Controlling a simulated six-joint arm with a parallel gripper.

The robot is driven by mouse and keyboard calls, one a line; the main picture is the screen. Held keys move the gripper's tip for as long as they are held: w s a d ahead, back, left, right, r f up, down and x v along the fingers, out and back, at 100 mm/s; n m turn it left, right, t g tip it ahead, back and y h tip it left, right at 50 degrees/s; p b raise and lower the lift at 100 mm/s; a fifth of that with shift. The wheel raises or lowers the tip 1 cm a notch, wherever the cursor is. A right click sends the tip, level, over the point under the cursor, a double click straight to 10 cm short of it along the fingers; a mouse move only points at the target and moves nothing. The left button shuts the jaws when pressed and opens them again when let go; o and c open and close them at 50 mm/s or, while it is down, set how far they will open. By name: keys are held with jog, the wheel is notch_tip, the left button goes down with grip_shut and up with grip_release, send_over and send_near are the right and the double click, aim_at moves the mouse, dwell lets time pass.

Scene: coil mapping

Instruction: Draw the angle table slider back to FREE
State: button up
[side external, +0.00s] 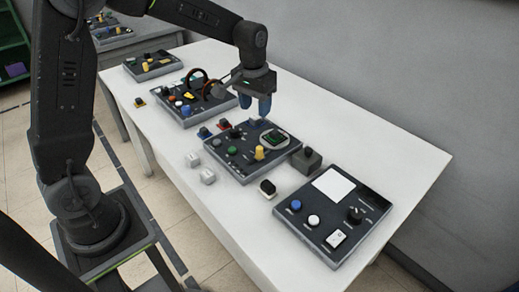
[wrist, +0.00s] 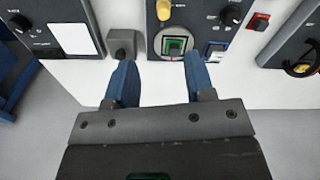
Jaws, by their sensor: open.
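My gripper (side external: 254,104) is open and empty, its two blue fingers pointing down above the back edge of the middle dark panel (side external: 222,163). In the wrist view my gripper (wrist: 158,72) has its fingers apart over white table, with nothing between them. A green and black square part in a pale rounded frame (wrist: 174,44) lies just ahead of the gap; it also shows on the panel in the side view (side external: 274,139). A grey block with a dark knob (side external: 306,160) stands beside the panel. I cannot tell which part is the angle table slider; no FREE label is readable.
A yellow knob (side external: 259,153) stands up on the middle panel among several knobs. A panel with a white square (side external: 333,185) lies at the right. White table (side external: 375,150) is clear behind the panels.

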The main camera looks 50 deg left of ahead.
aim_at(259, 148)
jog(key=shift+g, duration=0.3)
jog(key=f, duration=0.5)
jog(key=w+f, duration=0.1)
jog(key=f, duration=0.5)
jog(key=w+f, duration=0.1)
jog(key=f, duration=0.5)
jog(key=shift+a, duration=0.4)
jog(key=shift+c, duration=0.3)
grip_shut()
